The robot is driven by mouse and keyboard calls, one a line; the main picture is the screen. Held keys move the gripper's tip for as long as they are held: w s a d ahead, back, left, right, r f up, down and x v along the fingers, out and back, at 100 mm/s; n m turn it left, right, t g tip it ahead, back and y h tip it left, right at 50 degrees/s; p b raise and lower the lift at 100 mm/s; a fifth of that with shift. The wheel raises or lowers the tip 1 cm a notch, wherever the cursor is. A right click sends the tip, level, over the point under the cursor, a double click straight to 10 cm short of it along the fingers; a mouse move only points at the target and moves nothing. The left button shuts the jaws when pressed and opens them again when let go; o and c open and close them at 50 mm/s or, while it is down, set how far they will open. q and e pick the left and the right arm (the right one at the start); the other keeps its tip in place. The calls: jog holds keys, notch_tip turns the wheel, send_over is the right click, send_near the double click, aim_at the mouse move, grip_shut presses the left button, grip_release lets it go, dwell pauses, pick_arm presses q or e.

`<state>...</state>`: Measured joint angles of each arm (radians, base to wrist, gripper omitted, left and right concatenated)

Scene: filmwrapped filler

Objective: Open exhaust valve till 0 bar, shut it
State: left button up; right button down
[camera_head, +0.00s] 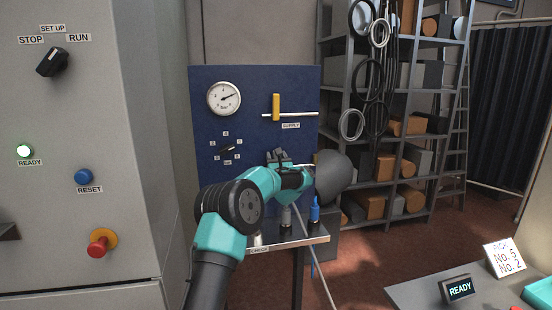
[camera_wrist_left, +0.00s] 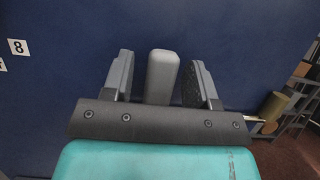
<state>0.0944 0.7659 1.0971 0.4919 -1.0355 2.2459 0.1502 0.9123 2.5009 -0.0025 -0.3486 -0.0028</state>
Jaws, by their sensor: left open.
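A blue panel (camera_head: 205,180) carries a round white pressure gauge (camera_head: 223,98); its needle points to the upper right, and its figures are too small to read. The supply valve's yellow handle (camera_head: 276,107) stands upright, across its horizontal pipe. My left gripper (camera_head: 279,156) is at the panel's lower right, below the supply valve. It is open, and in the left wrist view a grey handle (camera_wrist_left: 162,75) stands between its two fingers, with a gap on either side. In the head view my gripper and arm hide this handle. My right gripper is not in view.
A dark grey rounded body (camera_head: 333,176) is right of my gripper. A grey cabinet (camera_head: 120,140) with buttons stands at the left, a loaded rack (camera_head: 408,110) behind right.

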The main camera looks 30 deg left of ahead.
pick_arm(q)
jog(key=shift+w+a, duration=0.1)
grip_shut()
dwell(0.6)
